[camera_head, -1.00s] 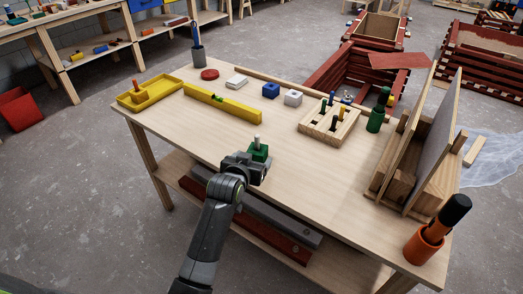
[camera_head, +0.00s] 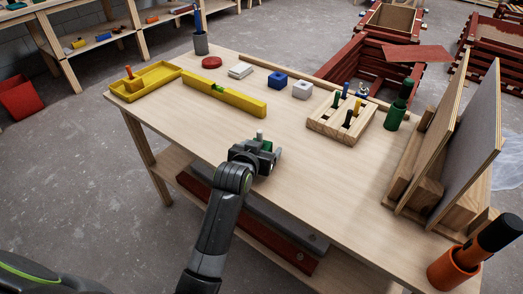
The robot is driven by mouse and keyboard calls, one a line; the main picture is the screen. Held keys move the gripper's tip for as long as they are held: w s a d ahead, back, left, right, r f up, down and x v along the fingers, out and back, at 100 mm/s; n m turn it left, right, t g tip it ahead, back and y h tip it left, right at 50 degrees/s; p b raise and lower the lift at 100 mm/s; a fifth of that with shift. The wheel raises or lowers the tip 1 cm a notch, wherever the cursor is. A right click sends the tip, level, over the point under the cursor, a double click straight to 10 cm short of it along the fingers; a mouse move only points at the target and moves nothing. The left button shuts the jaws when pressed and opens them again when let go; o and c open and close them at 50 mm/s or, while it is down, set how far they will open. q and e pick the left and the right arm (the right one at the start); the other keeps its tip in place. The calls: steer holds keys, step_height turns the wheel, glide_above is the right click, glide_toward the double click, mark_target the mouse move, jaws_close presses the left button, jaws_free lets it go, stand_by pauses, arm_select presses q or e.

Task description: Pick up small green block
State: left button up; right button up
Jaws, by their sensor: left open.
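The small green block (camera_head: 267,146) sits near the front of the wooden table (camera_head: 310,205), mostly hidden by my left gripper; a pale grey peg (camera_head: 260,137) stands up at it. My left gripper (camera_head: 264,151) is open, with its fingers around or just beside the block. I cannot tell whether they touch it. My right gripper is not in view.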

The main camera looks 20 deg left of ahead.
arm_select(q)
steer(key=c, duration=1.1)
